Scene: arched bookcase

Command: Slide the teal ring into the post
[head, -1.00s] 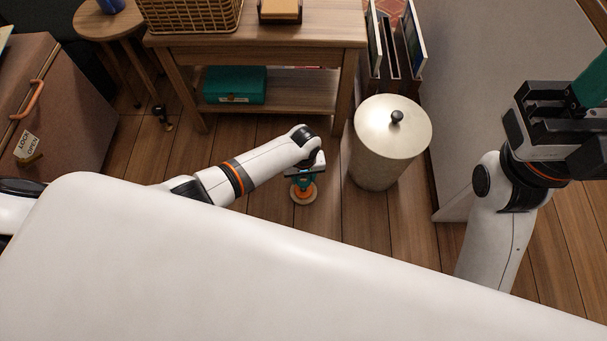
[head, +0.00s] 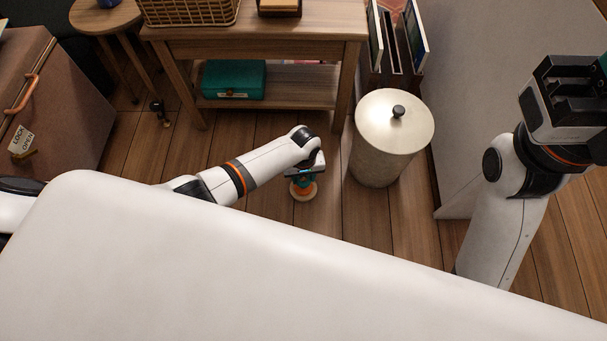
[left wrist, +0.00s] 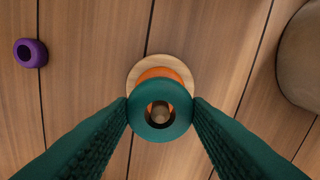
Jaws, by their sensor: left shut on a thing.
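The teal ring (left wrist: 160,112) is held between the fingertips of my left gripper (left wrist: 161,108) in the left wrist view. Below it is an orange ring (left wrist: 168,73) on a round pale wooden base (left wrist: 134,73). A pale round post top (left wrist: 160,109) shows through the teal ring's hole, so the ring is lined up over or around the post; its height on the post cannot be told. In the head view my left gripper (head: 303,184) is low above the stacker base (head: 304,197). My right gripper (head: 580,88) is at the upper right, its fingers mostly cut off.
A purple ring (left wrist: 30,52) lies on the floor in the left wrist view. A lidded bin (head: 390,145) stands right of my left gripper. A wooden table (head: 255,45) with a teal box (head: 234,80) on its shelf stands behind.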

